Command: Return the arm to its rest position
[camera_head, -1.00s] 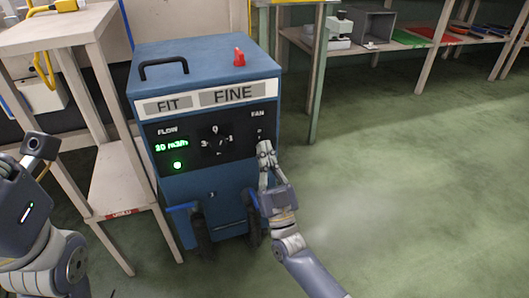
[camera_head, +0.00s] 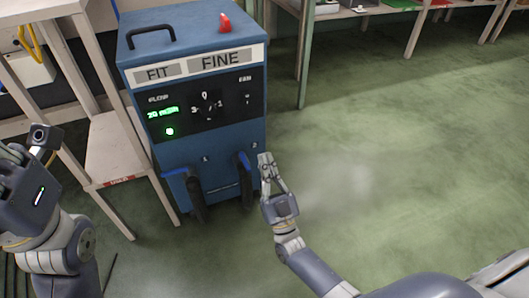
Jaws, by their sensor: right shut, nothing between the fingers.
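My right gripper (camera_head: 266,160) is shut and empty. Its arm reaches in from the lower right, and in the picture the fingertips lie by the lower right edge of a blue machine (camera_head: 228,163); whether they touch it I cannot tell. The machine's dark panel (camera_head: 190,116) has a dial, a lit green display and a round green light. My left arm (camera_head: 50,220) is folded at the left edge; the fingers of its gripper cannot be made out.
A beige shelf stand (camera_head: 112,150) is close on the machine's left. A red knob (camera_head: 225,22) and a black handle (camera_head: 151,38) are on the machine's top. A workbench (camera_head: 420,22) runs along the back right. The green floor (camera_head: 400,150) at right is clear, with faint haze.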

